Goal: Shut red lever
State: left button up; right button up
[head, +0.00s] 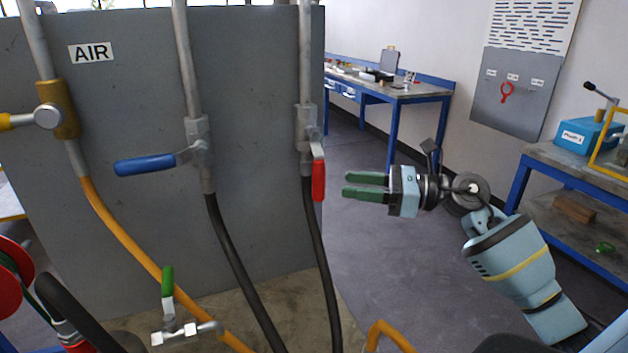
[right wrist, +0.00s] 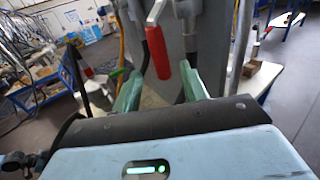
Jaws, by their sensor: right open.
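The red lever (head: 318,180) hangs down from its valve (head: 307,128) on the rightmost pipe of the grey panel, roughly in line with the pipe. My right gripper (head: 347,185) is to the right of the lever with its green fingers pointing at it. The fingers are apart and empty, and a gap shows between the fingertips and the lever. In the right wrist view the red lever (right wrist: 161,57) shows ahead, in line with the space between the open fingers (right wrist: 160,90). My left gripper is not in view.
A blue lever (head: 145,164) sticks out left on the middle pipe. A green-handled valve (head: 168,283) is low on the left. A black hose (head: 322,265) runs down below the red lever. Workbenches (head: 400,95) stand behind. The floor right of the panel is clear.

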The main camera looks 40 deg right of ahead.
aim_at(318, 201)
jog(key=shift+p+x, duration=1)
jog(key=shift+x, duration=2.95)
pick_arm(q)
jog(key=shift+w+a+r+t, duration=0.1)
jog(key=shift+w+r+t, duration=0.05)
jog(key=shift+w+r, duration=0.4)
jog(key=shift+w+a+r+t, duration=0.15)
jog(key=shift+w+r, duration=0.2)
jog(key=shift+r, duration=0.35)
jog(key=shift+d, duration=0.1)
pick_arm(e)
jog(key=shift+c, duration=0.4)
grip_shut()
